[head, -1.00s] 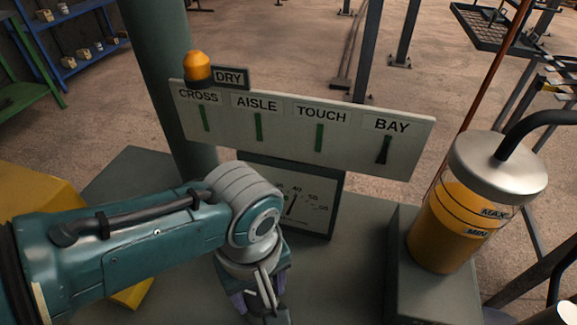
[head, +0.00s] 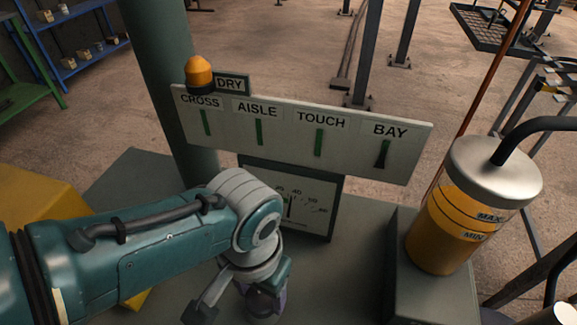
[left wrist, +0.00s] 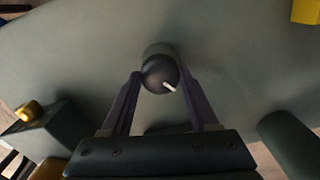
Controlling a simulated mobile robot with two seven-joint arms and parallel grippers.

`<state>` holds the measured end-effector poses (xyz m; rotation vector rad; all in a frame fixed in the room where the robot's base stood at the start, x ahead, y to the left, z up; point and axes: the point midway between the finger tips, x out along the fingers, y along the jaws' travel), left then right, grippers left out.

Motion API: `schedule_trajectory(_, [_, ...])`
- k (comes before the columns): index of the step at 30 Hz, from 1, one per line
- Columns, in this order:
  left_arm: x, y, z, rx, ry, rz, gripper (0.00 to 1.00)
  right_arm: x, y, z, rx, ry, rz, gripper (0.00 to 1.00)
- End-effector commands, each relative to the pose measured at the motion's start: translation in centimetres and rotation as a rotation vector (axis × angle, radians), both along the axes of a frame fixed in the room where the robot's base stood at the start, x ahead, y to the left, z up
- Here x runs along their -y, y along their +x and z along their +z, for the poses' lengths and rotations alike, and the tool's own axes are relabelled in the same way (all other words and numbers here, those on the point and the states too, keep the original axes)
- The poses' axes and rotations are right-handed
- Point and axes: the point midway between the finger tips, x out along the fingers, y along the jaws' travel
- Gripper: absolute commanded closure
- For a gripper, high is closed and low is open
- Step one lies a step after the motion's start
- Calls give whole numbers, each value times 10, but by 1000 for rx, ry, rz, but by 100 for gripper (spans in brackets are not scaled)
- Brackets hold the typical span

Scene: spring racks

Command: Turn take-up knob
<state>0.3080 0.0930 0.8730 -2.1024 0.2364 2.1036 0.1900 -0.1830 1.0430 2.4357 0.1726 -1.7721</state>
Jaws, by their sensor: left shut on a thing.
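The take-up knob (left wrist: 160,75) is a round dark knob with a white pointer line, seen in the left wrist view on a grey-green surface. The pointer line is towards the lower right there. My left gripper (left wrist: 160,80) has one finger on each side of the knob and is shut on it. In the head view my left gripper (head: 262,300) is low in the middle, in front of the gauge (head: 300,200), and the knob is hidden there. My arm covers the gauge's left part. My right gripper is not in view.
A sign board (head: 300,133) with CROSS, AISLE, TOUCH and BAY slots stands behind the gauge. An orange lamp (head: 199,72) with a DRY label tops its left end. A jar of amber liquid (head: 440,232) stands on a block at right.

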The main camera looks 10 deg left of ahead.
Motion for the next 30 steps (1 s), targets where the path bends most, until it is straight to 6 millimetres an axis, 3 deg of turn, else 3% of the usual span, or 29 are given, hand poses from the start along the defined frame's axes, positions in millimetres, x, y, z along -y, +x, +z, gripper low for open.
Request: schedule_trajectory(30, [0, 1, 0, 1, 0, -965, 95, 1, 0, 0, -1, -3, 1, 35])
